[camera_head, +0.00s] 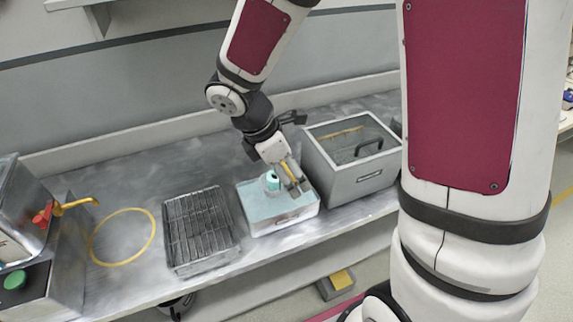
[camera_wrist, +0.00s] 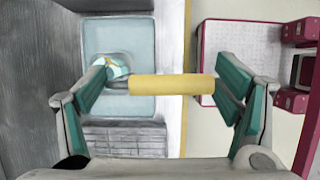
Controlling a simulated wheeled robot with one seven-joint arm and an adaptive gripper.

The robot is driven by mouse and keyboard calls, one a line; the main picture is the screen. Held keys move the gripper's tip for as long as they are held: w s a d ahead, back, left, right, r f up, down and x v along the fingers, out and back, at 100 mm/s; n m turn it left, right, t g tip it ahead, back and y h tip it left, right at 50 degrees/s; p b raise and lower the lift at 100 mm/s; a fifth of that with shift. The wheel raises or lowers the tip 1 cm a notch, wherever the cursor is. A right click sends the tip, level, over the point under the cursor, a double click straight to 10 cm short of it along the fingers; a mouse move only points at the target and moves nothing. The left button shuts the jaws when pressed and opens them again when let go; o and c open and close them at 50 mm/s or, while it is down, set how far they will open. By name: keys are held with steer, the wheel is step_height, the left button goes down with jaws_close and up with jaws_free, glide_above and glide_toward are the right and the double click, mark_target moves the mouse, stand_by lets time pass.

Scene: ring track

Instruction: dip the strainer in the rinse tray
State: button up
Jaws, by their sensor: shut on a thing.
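The rinse tray (camera_head: 283,221) is a shallow white tray with pale blue water on the bench, below my gripper (camera_head: 294,180). In the wrist view the tray (camera_wrist: 117,35) lies behind and left of the fingertips. My gripper (camera_wrist: 168,86) is shut on the yellow handle (camera_wrist: 172,85) of the strainer, which lies across between the fingers. A small round teal-and-white piece (camera_wrist: 117,67), seemingly at the strainer's bowl, shows over the tray; it also shows in the head view (camera_head: 271,180). I cannot tell whether it touches the water.
A wire rack (camera_head: 201,231) stands to the left. Farther left are a yellow ring mark (camera_head: 122,237) and a metal unit with a yellow tap (camera_head: 75,206). A wall runs behind.

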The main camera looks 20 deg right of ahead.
step_height(320, 180, down, 9)
steer(key=b, duration=0.6)
steer(key=shift+f+b, duration=0.15)
steer(key=shift+b, duration=0.2)
stand_by(0.3)
stand_by(1.8)
steer(key=shift+r+p, duration=4.05)
steer(key=shift+r, duration=0.4)
steer(key=shift+r+p, duration=1.6)
steer(key=shift+r, duration=0.4)
